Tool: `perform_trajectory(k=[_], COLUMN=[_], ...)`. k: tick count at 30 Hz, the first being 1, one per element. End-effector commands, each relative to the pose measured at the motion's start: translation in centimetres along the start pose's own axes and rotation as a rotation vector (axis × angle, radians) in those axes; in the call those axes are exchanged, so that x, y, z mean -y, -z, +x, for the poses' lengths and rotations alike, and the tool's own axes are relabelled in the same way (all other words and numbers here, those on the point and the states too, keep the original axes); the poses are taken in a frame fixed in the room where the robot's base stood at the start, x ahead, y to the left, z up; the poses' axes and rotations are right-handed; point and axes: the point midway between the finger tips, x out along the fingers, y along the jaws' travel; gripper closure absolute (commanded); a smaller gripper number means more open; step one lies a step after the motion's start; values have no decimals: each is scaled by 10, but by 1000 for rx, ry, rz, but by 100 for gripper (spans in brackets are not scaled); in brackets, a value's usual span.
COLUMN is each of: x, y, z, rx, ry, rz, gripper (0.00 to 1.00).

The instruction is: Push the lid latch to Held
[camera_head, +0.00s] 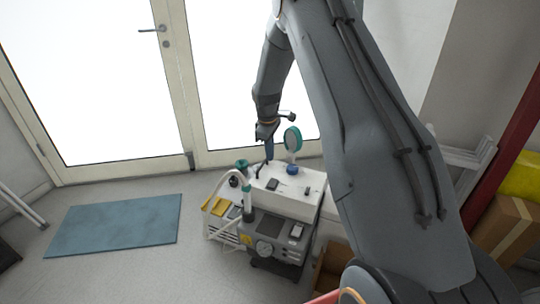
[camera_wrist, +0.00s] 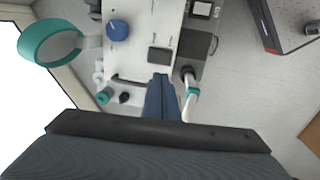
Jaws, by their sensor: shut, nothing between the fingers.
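A white compressor unit (camera_head: 318,205) stands on the floor by the glazed door; its white top also fills the upper middle of the wrist view (camera_wrist: 135,60). A small dark square piece (camera_wrist: 159,55) with tiny unreadable labels beside it sits on that top, and it looks like the lid latch. I cannot tell its setting. My gripper (camera_wrist: 161,80) is shut and empty, its blue fingertips just below the dark piece in the wrist view. Contact cannot be told. In the head view my gripper (camera_head: 269,153) points down over the unit's rear top.
A blue knob (camera_wrist: 117,30) and a teal ring on a stem (camera_wrist: 48,62) stand left of the fingers; the ring rises high in the head view (camera_head: 292,138). A white hose with teal fitting (camera_wrist: 190,98) is close right. A blue mat (camera_head: 115,230) lies left.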

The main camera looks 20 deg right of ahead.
Motion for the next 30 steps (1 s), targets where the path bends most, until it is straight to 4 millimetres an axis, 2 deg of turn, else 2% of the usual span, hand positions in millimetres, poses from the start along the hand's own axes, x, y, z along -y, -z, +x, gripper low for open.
perform_trajectory(k=[16, 30], x=[-11, -15], y=[1, -3], z=[6, 0], rx=[-2, -1], ry=[-3, -2], rz=[2, 0], gripper=[100, 100])
